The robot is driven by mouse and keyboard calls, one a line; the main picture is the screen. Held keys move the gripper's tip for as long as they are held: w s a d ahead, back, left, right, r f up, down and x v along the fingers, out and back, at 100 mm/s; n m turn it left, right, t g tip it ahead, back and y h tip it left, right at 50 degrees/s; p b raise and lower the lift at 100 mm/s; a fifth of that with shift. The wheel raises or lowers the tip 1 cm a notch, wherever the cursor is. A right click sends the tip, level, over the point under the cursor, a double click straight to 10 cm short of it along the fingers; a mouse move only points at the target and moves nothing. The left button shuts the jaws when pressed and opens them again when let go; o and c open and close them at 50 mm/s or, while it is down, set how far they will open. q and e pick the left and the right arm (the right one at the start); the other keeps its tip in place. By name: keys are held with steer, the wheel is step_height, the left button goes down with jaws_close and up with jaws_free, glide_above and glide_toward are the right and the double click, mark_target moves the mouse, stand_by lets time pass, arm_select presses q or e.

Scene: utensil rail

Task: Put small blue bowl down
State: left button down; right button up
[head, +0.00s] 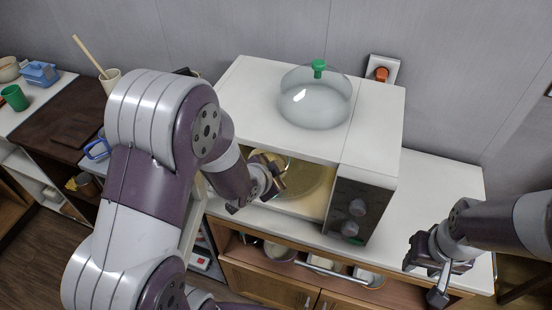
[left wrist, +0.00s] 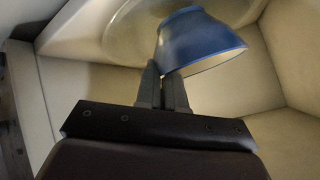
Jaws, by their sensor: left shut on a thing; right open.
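The small blue bowl (left wrist: 192,38) is in the left wrist view, blue outside and pale inside, tilted. My left gripper (left wrist: 165,92) is shut on its rim. In the head view my left gripper (head: 277,177) reaches into the front opening of a white microwave (head: 372,139); I cannot make out the bowl's blue there. A pale round plate (left wrist: 110,35) lies behind the bowl inside the microwave; whether the bowl touches it I cannot tell. My right gripper (head: 432,277) is open and empty, at the counter's front right.
A clear dome (head: 314,102) with a green knob sits on the microwave. The white counter (head: 440,185) right of it is clear. Shelves with dishes are below. A green cup (head: 14,97) and a blue box (head: 40,73) stand far left.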

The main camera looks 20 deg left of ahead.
mark_target(281, 160)
arm_select(q)
steer(key=shift+w+a+r, duration=0.1)
steer(key=shift+w+a, duration=0.05)
steer(key=shift+w, duration=0.25)
steer(key=shift+w+a+r+p, duration=0.15)
steer(key=shift+w+a+p, duration=0.15)
steer(key=shift+w, duration=0.3)
steer(key=shift+w+a+r+p, duration=0.15)
steer(key=shift+w+p, duration=0.1)
steer(key=shift+w, duration=0.3)
steer(key=shift+w+a+f, duration=0.1)
steer(key=shift+w+f, duration=0.15)
steer(key=shift+f, duration=0.3)
steer(key=shift+w+f, duration=0.2)
steer(key=shift+f, duration=0.35)
steer(key=shift+s, duration=0.15)
steer(key=c, duration=1.6)
jaws_free()
steer(key=shift+s, duration=0.1)
steer(key=o, duration=0.3)
steer(key=shift+o, duration=0.2)
steer(key=shift+f, duration=0.1)
